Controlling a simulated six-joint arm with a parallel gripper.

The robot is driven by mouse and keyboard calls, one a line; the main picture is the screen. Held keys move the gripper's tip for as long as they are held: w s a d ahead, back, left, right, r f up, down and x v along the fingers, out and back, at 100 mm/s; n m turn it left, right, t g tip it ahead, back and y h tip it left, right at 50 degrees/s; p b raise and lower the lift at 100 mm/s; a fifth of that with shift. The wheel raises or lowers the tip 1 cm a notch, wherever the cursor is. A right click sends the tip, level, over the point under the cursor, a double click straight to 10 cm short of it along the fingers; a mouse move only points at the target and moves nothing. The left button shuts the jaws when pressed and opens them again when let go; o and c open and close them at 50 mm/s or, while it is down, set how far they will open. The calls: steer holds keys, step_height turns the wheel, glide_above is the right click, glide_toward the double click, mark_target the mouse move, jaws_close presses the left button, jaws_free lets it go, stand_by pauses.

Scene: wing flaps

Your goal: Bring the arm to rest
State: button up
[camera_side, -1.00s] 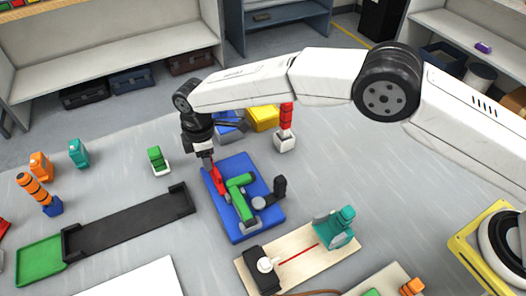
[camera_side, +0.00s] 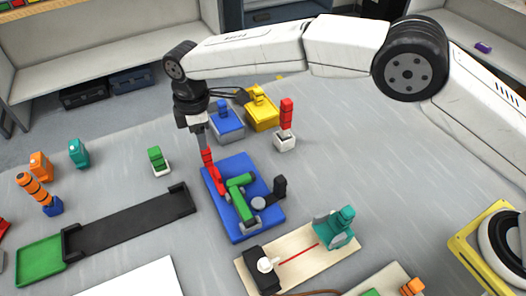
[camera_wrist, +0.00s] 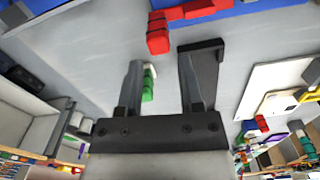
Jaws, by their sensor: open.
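My gripper (camera_side: 205,148) hangs over the far left corner of the blue board (camera_side: 268,220). In the wrist view its two fingers (camera_wrist: 161,60) stand apart with nothing held between them. A red part (camera_side: 213,175) sits on the blue board just below the fingertips, beside a green part (camera_side: 240,195). In the wrist view the red part (camera_wrist: 158,35) shows beyond the fingertips. In the side view the fingertips overlap its upper end, so I cannot tell the exact gap.
A red block on a white base (camera_side: 286,125), a blue box (camera_side: 227,125) and a yellow box (camera_side: 262,112) stand behind the board. A black track (camera_side: 130,222) lies left. A teal piece (camera_side: 335,228) is on a wooden board in front.

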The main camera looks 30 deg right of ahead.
steer(key=shift+r, duration=0.15)
steer(key=shift+w+d+r, duration=0.1)
steer(key=shift+d+r, duration=0.05)
steer(key=shift+d, duration=0.15)
steer(key=s+d+r+m, duration=0.1)
steer(key=d+r+m, duration=0.15)
steer(key=d, duration=0.55)
steer(key=s+d+r+m+t, duration=0.1)
steer(key=d+m, duration=0.2)
steer(key=d, duration=0.5)
steer(key=s+d+r+m, duration=0.2)
steer(key=d+m, duration=0.1)
steer(key=d, duration=0.5)
steer(key=s+d+f+m, duration=0.2)
steer(key=s+d+m, duration=0.2)
steer(key=s, duration=0.5)
steer(key=s+d+f+m+t, duration=0.1)
steer(key=s+d+m, duration=0.3)
steer(key=s+d, duration=0.4)
steer(key=shift+s+d+f+t, duration=0.35)
steer(key=shift+s+f, duration=0.15)
steer(key=shift+f, duration=0.15)
